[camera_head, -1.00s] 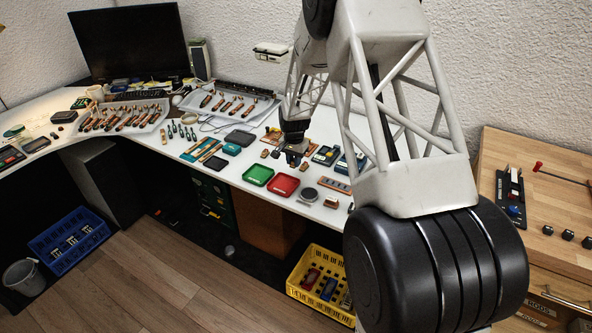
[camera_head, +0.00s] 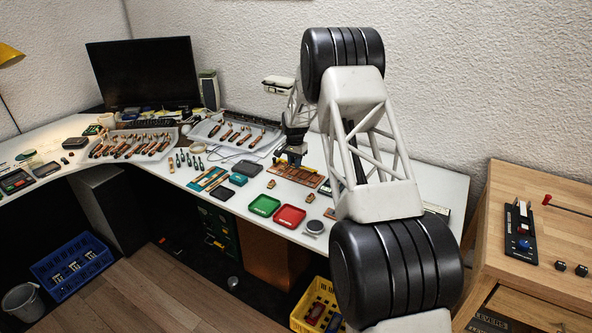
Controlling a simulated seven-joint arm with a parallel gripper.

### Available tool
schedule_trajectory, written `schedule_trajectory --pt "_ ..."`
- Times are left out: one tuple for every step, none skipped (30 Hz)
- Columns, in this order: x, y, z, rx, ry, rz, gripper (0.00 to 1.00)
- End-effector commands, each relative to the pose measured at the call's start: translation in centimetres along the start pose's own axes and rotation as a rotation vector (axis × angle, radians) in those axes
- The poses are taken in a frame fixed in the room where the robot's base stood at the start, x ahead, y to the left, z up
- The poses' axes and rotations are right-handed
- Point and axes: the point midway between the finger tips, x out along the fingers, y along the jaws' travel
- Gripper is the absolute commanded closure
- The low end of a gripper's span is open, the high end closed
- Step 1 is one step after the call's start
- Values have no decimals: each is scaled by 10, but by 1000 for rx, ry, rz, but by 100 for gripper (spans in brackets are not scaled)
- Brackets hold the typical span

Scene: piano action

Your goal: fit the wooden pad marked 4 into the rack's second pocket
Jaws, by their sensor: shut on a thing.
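My gripper (camera_head: 291,163) points down at the back of the white table, at the left part of a long brown rack (camera_head: 309,178) with a row of pockets. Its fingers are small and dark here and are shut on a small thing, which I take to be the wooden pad. The number 4 cannot be read, and I cannot tell whether the pad is above a pocket or in one. The second pocket cannot be made out. Small loose wooden blocks (camera_head: 267,199) lie on the table in front of the rack.
A green tray (camera_head: 264,205) and a red tray (camera_head: 289,217) lie in front of the rack, with a round grey dish (camera_head: 314,227) to their right. Dark boxes (camera_head: 247,168) lie left of it. My arm hides the table's right part.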

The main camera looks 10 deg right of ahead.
Motion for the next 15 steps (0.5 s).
schedule_trajectory --pt "0 -5 -7 2 1 -1 100" --pt "1 -8 -11 2 1 0 100" --pt "0 -11 -16 3 1 -1 100" --pt "0 -14 -19 4 1 -1 100" --pt "0 -16 -22 5 1 0 100" --pt "0 -19 -26 6 0 0 100" --pt "0 -20 -29 6 1 0 100" --pt "0 -22 -31 7 1 -1 100" --pt "-1 -24 -34 8 1 -1 100" --pt "0 -25 -35 8 1 0 100" --pt "0 -26 -37 8 0 0 100" --pt "-1 -28 -39 9 0 0 100" --pt "-1 -29 -40 9 0 0 100" --pt "-1 -29 -41 9 1 0 100" --pt "-1 -30 -42 10 1 0 100"
